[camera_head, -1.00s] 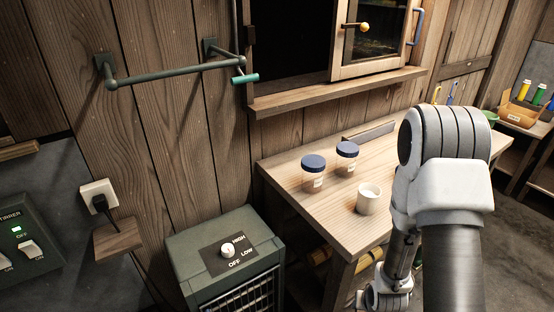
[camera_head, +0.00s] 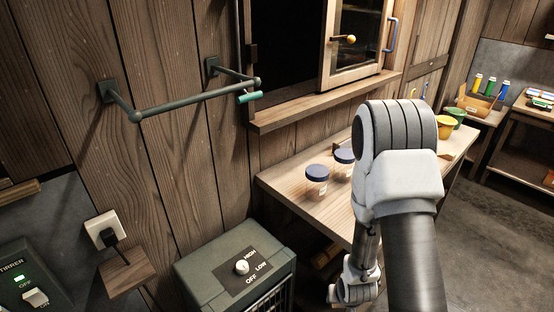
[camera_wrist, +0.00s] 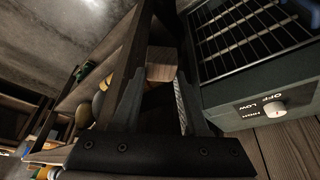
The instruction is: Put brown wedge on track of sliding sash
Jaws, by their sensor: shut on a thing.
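The brown wedge (camera_wrist: 161,65) shows in the wrist view as a wood-coloured block between the fingertips. My gripper (camera_wrist: 158,88) is shut on it. In the head view, my arm reaches down in front of the workbench; the gripper and wedge cannot be made out there. The track's surface detail is too small to tell.
A workbench (camera_head: 300,195) below the window holds blue-lidded jars (camera_head: 317,180). A green heater (camera_head: 235,265) stands left of it. A dark wall rail (camera_head: 190,103) juts out left of the window. Open floor (camera_head: 490,240) lies at right.

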